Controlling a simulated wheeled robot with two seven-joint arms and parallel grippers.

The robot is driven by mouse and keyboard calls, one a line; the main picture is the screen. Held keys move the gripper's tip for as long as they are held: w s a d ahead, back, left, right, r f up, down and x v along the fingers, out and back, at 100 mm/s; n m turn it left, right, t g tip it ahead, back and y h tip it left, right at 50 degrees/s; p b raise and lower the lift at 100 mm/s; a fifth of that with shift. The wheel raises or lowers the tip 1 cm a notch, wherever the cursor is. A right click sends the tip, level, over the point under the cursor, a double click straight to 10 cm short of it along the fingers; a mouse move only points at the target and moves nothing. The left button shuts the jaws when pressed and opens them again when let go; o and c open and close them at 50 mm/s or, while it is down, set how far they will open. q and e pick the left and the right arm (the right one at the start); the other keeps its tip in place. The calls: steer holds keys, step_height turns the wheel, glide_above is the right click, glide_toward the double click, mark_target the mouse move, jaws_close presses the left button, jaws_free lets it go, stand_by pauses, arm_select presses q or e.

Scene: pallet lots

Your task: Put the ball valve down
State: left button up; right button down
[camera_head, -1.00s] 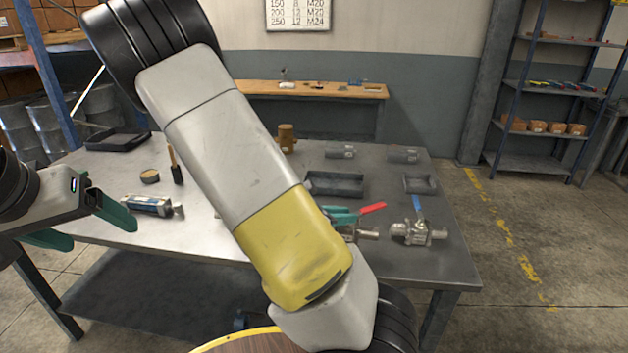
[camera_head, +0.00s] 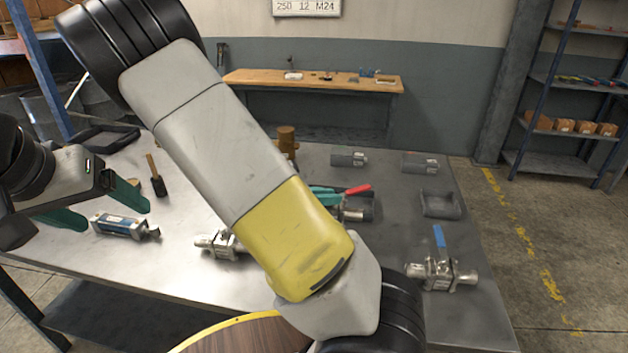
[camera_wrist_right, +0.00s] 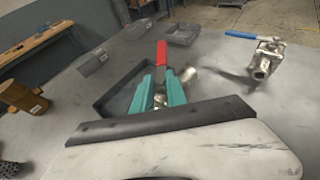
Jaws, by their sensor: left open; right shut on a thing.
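The ball valve with a red handle (camera_head: 357,189) is held by my right gripper (camera_head: 325,197), whose green fingers are closed on it. In the right wrist view the red handle (camera_wrist_right: 162,54) rises between the fingers (camera_wrist_right: 158,97), and the metal body (camera_wrist_right: 187,75) shows at their right. The valve is at a dark shallow tray (camera_wrist_right: 117,95); I cannot tell whether it touches the tray floor. My right arm hides part of the tray in the head view. My left gripper (camera_head: 100,207) is open and empty over the table's left side.
A blue-handled valve (camera_head: 440,272) stands at the table's right front. Another valve (camera_head: 218,245) is partly behind my arm.

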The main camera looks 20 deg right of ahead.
steer(key=shift+w+d+f, duration=0.75)
steer(key=shift+w+d, duration=0.1)
steer(key=shift+w, duration=0.65)
steer(key=shift+w+d+f, duration=0.7)
steer(key=shift+w+d, duration=0.2)
steer(key=shift+w, duration=0.6)
steer(key=shift+w+d+f, duration=0.75)
steer(key=shift+w+d, duration=0.1)
steer(key=shift+w, duration=0.65)
steer(key=c, duration=1.3)
jaws_free()
steer(key=shift+f, duration=0.15)
steer(key=shift+c, duration=0.2)
